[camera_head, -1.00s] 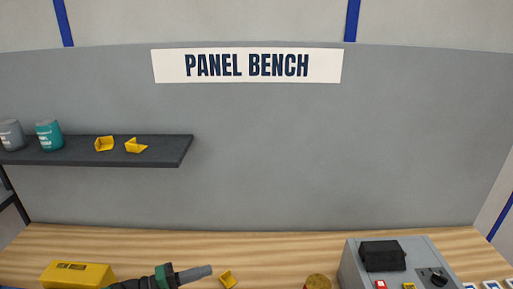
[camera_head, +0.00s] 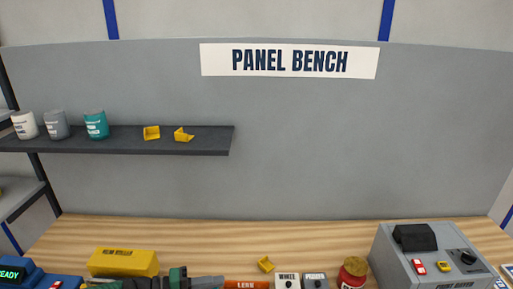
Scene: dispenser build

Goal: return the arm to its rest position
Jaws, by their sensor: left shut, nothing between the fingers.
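My left gripper (camera_head: 215,283) shows at the bottom edge, its arm coming in from the left with dark and green parts. Its grey fingers are shut, with nothing seen between them, and point right. The fingers lie just left of an orange labelled item (camera_head: 245,285) in the picture; I cannot tell whether they touch. The lower part of the gripper and arm is cut off by the frame. My right gripper is not in view.
A yellow box (camera_head: 123,262) lies behind the arm on the wooden bench (camera_head: 330,234). A small yellow piece (camera_head: 265,264), two labelled blocks (camera_head: 287,281), a jar (camera_head: 353,273) and a grey control box (camera_head: 428,257) stand rightward. A shelf (camera_head: 120,146) holds cups. The back of the bench is clear.

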